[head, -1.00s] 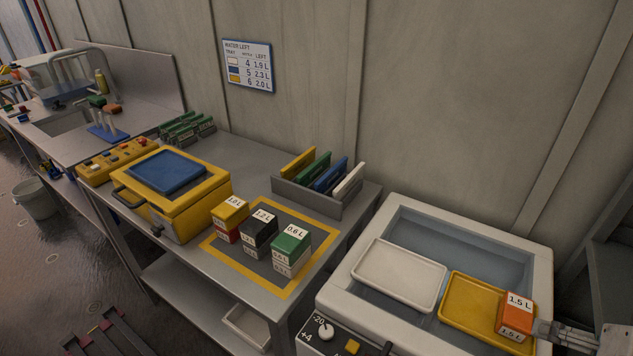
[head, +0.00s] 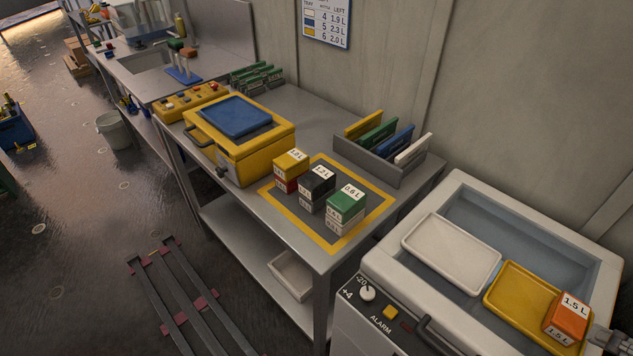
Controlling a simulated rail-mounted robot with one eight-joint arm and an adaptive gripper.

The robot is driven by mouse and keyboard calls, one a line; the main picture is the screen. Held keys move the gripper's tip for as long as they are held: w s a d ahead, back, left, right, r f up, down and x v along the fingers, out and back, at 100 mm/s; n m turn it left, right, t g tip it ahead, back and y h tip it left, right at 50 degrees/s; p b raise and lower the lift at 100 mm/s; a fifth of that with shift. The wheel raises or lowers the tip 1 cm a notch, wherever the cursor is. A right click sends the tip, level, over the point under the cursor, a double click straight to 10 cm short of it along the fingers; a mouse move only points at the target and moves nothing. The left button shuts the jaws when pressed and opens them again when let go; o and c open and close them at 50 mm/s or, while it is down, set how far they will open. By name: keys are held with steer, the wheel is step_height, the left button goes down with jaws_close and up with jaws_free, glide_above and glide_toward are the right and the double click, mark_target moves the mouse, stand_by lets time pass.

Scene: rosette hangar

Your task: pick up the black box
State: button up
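The black box (head: 318,180) has a white 1.2 L label on top. It sits on a grey box (head: 312,204), in the middle of three short stacks on a dark mat with a yellow border (head: 283,210). A yellow box (head: 291,162) on a red one stands to its left, and a green box (head: 346,202) on white ones to its right. My gripper (head: 604,338) shows only in part at the lower right edge, beside an orange 1.5 L box (head: 568,318) and far from the black box. Its fingers are cut off, so whether it is open is unclear.
The orange box stands on a yellow tray (head: 505,288) beside a white tray (head: 450,255) in an open white freezer (head: 400,290). A grey rack (head: 365,158) with coloured panels stands behind the stacks. A yellow case (head: 265,155) stands left of them.

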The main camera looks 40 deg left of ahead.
steer(key=shift+o, duration=0.5)
steer(key=w+a+r+n+g+y+p, duration=0.15)
steer(key=w+a+r+n, duration=0.4)
steer(key=w+a, duration=0.55)
steer(key=w+a+n+g+y+p, duration=0.1)
steer(key=w+a+n, duration=0.15)
steer(key=a, duration=0.65)
steer(key=w+a+n+g+y, duration=0.15)
steer(key=w+a, duration=0.25)
steer(key=a, duration=0.6)
steer(key=n+g+p, duration=0.3)
steer(key=n, duration=0.5)
glide_toward(319, 177)
steer(key=shift+y, duration=0.3)
steer(key=x, duration=0.6)
steer(key=shift+w+f+p, duration=0.2)
steer(key=shift+f+p, duration=0.2)
steer(key=shift+s+p+x, duration=0.2)
steer(key=shift+p+x, duration=0.4)
steer(key=shift+x, duration=2.1)
steer(key=shift+d, duration=0.15)
